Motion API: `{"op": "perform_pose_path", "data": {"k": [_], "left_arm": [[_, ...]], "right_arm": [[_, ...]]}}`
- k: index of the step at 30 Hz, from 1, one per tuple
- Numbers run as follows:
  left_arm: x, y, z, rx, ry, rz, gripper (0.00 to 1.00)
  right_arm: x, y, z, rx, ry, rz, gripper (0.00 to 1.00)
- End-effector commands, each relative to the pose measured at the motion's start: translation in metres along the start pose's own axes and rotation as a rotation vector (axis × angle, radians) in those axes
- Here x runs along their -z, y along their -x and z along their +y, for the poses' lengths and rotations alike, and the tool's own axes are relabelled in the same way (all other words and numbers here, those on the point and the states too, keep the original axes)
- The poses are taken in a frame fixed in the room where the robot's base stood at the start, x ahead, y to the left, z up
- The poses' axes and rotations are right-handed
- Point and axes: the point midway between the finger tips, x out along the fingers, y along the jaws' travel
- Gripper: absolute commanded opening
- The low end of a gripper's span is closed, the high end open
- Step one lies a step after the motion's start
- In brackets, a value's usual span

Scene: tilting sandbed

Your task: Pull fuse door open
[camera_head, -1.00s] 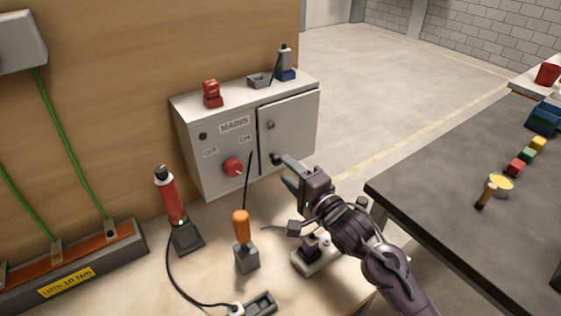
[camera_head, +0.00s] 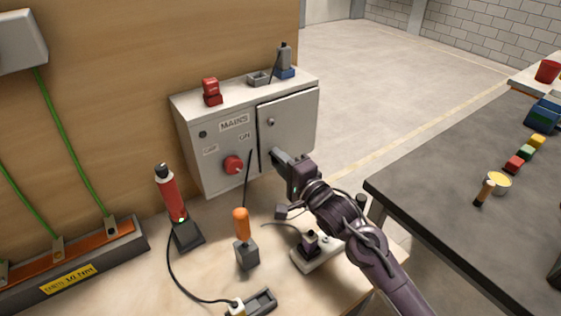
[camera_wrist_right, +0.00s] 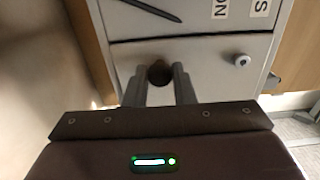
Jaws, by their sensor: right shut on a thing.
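The fuse door (camera_head: 290,122) is the light grey panel on the right half of the grey mains cabinet (camera_head: 210,172). In the head view it looks closed, flush with the cabinet front. A small round lock shows near its upper left. My right gripper (camera_head: 276,155) is at the door's lower left edge, its fingers pointing at the door. In the right wrist view the fingers (camera_wrist_right: 161,82) are shut around a dark round knob (camera_wrist_right: 159,73) on the door (camera_wrist_right: 205,55). In the head view the gripper hides this knob. My left gripper is not in view.
A red rotary switch (camera_head: 233,165) sits on the cabinet front, left of the door. An orange-handled screwdriver (camera_head: 241,224) and a red tool (camera_head: 170,194) stand on the bench before it. A dark grey table (camera_head: 440,175) stands at the right.

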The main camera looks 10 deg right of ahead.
Motion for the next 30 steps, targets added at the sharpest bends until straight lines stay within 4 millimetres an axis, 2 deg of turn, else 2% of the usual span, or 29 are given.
{"op": "perform_pose_path", "data": {"k": [7,15,18,24,30], "left_arm": [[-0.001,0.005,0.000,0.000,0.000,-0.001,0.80],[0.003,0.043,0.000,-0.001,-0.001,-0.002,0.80],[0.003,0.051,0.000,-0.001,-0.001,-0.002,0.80],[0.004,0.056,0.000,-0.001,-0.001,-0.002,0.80],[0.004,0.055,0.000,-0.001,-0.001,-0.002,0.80]], "right_arm": [[0.002,0.002,-0.001,-0.002,0.003,-0.013,0.00],[0.016,0.029,-0.005,-0.007,0.009,-0.213,0.00],[0.022,0.040,-0.003,-0.006,0.006,-0.302,0.00],[0.030,0.052,0.000,-0.003,0.000,-0.404,0.00],[0.030,0.054,0.001,-0.001,-0.002,-0.416,0.00]]}}
